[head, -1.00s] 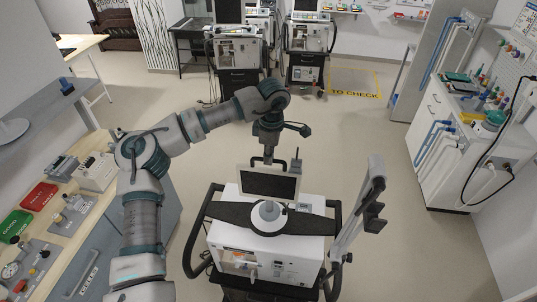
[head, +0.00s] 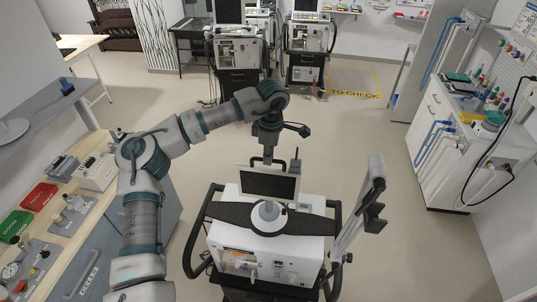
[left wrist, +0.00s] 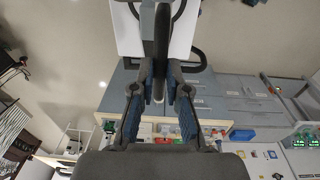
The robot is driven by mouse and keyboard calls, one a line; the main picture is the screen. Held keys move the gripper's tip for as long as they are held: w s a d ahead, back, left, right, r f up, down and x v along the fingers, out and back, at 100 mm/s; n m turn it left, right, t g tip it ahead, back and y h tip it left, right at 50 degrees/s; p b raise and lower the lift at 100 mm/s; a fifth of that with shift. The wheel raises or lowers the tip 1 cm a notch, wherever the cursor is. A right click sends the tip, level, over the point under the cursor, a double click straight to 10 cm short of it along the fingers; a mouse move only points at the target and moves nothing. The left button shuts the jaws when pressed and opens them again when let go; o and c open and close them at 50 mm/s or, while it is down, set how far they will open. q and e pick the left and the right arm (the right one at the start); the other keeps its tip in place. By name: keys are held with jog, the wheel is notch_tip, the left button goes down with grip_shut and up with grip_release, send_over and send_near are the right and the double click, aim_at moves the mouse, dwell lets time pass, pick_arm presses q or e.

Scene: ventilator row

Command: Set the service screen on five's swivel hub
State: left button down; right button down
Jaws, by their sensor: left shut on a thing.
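The service screen (head: 268,184), a dark flat panel with a pale rim, is upright just behind the white swivel hub (head: 268,216) in the head view. My left gripper (head: 268,159) is above the screen, shut on the dark part at its top. In the left wrist view my left gripper (left wrist: 160,88) has its fingers on both sides of a dark upright piece of the screen (left wrist: 161,50). The hub stands on top of a white ventilator (head: 265,248). The screen's underside is hidden, so I cannot tell whether it touches the hub. My right gripper is out of view.
Black handles (head: 190,235) flank the ventilator, and a grey hooked post (head: 362,205) rises at its right. A workbench (head: 90,215) is at left and a white cabinet (head: 440,150) at right. Other ventilators (head: 305,40) stand at the back; open floor lies between.

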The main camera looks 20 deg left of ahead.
pick_arm(q)
jog(key=shift+f+b, duration=0.65)
jog(key=shift+f, duration=0.25)
dwell(0.6)
dwell(0.7)
jog(key=c, duration=1.2)
grip_release()
jog(key=shift+o, duration=0.5)
jog(key=shift+s, duration=0.15)
jog(key=shift+f, duration=0.1)
notch_tip(320, 180, up, 12)
jog(key=shift+d, duration=0.4)
